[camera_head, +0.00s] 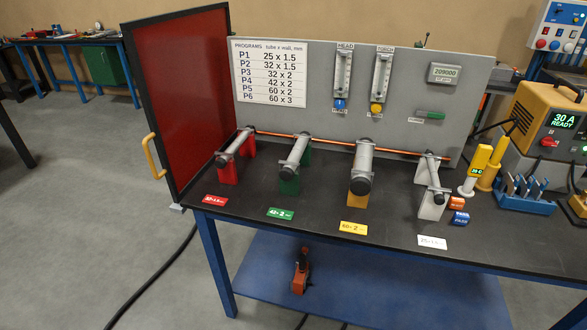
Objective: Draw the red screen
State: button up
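The red screen (184,95) is a tall dark-red panel in a black frame, standing upright at the left end of the workbench. It is angled away from the bench's back panel. A yellow handle (153,156) sits on its left edge, low down. A small grey foot (177,207) shows at its bottom corner near the bench leg. My gripper is not in view, so its state and its distance from the handle do not show.
The dark workbench (320,230) carries several tubes on coloured stands, labels, a yellow welding unit (548,120) and a blue tool rack (525,195). A black cable (150,280) crosses the floor. Grey floor left of the screen is open; another blue table (70,45) stands behind.

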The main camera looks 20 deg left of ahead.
aim_at(179, 60)
jog(key=u, duration=1.75)
jog(key=i+u, duration=0.25)
jog(key=u, duration=0.2)
jog(key=i+l+u, duration=0.1)
jog(key=u, duration=0.3)
jog(key=i+l+u, duration=0.2)
jog(key=u, duration=0.25)
jog(key=i+l+u, duration=0.25)
jog(key=u, duration=0.15)
jog(key=i+l+u, duration=0.15)
jog(key=l+u, duration=0.15)
jog(key=u, duration=0.15)
